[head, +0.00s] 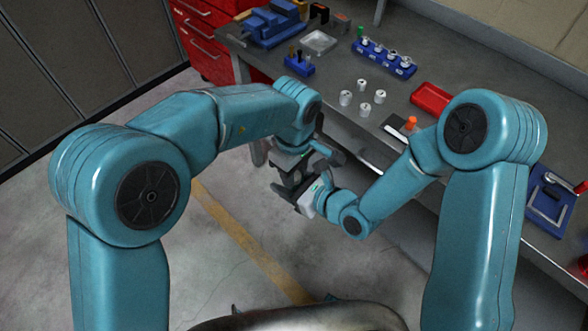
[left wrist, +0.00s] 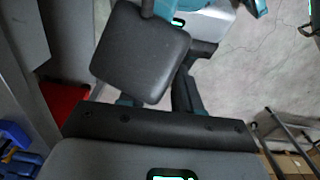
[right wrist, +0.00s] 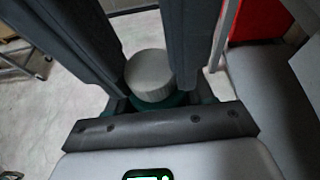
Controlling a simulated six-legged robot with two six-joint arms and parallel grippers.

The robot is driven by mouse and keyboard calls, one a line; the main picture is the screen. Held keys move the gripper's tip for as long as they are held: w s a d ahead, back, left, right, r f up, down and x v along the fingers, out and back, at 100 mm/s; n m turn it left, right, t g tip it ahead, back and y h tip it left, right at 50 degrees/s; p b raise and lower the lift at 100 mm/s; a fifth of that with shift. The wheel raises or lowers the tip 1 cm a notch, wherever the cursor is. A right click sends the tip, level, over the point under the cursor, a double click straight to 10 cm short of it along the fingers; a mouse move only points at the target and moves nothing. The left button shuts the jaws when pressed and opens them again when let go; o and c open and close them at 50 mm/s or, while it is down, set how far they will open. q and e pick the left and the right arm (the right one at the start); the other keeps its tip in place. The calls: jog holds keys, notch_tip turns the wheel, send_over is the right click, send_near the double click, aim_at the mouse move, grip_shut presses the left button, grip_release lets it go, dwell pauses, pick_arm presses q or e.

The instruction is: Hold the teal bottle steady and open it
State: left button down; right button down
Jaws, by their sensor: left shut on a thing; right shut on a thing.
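The teal bottle (right wrist: 155,101) shows in the right wrist view, with its round pale grey cap (right wrist: 149,68) facing the camera. My right gripper (right wrist: 150,55) is shut on it, one dark finger on each side; I cannot tell exactly where the fingers touch. In the head view my left gripper (head: 291,172) and right gripper (head: 306,195) meet in mid-air, and they hide the bottle. My left gripper is shut, close against the right one. In the left wrist view a dark square pad (left wrist: 142,50) covers what it grips, and the bottle does not show there.
The grey workbench (head: 335,75) runs along the right, with white cylinders (head: 362,97), a blue rack (head: 385,58), a red tray (head: 430,98) and a blue tray (head: 548,198). A red drawer cabinet (head: 203,40) stands at the back. The floor below the grippers is open.

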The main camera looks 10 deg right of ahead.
pick_arm(q)
jog(key=n, duration=0.2)
jog(key=shift+n, duration=0.3)
